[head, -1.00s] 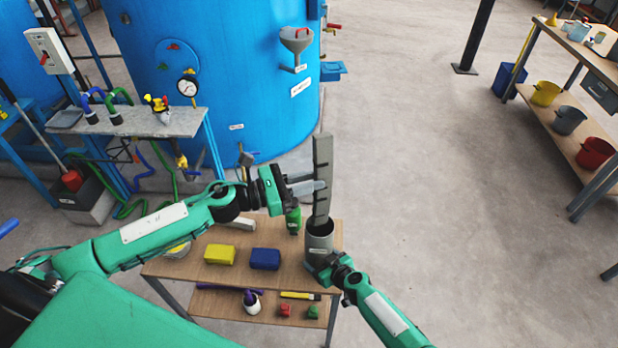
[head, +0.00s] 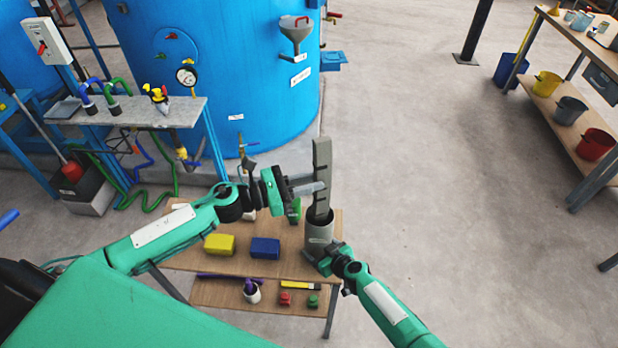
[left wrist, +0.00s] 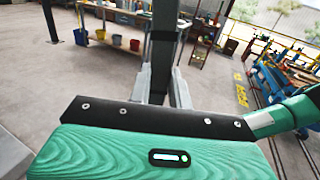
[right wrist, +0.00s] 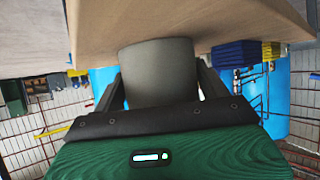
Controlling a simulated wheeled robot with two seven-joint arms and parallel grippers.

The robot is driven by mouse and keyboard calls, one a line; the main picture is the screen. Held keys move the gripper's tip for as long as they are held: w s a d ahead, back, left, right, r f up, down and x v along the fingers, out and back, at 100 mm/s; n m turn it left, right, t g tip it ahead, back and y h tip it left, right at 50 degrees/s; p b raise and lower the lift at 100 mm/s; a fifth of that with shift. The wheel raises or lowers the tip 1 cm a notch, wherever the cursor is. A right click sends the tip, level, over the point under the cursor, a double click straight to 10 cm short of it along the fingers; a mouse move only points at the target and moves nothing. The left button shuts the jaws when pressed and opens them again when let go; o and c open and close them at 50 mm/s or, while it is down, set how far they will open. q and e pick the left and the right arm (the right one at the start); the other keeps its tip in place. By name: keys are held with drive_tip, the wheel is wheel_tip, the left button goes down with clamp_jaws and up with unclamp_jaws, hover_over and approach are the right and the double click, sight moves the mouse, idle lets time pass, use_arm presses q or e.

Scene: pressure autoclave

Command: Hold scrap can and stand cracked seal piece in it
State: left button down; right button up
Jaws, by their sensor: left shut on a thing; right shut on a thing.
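The cracked seal piece (head: 321,172) is a long grey bar standing near upright in the head view. Its lower end is inside the mouth of the grey scrap can (head: 319,232); how deep it sits is hidden by the can wall. My left gripper (head: 318,187) is shut on the bar at mid-height, coming from the left. The bar also shows between the fingers in the left wrist view (left wrist: 162,45). My right gripper (head: 318,258) is shut on the can from the lower right. In the right wrist view the can (right wrist: 157,72) fills the space between the fingers.
The small wooden table (head: 200,258) bears a yellow block (head: 219,244) and a blue block (head: 265,247). Its lower shelf holds a white cup (head: 252,294) and small red and green items. A blue tank (head: 225,70) stands behind. Open floor lies right.

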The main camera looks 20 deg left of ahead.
use_arm(q)
drive_tip(key=shift+f, duration=7.2)
drive_tip(key=c, duration=1.2)
unclamp_jaws()
drive_tip(key=shift+f, duration=0.1)
approach(314, 216)
drive_tip(key=v, duration=0.3)
drive_tip(key=shift+a+f, duration=0.1)
drive_tip(key=shift+a, duration=0.1)
use_arm(e)
drive_tip(key=o, duration=0.8)
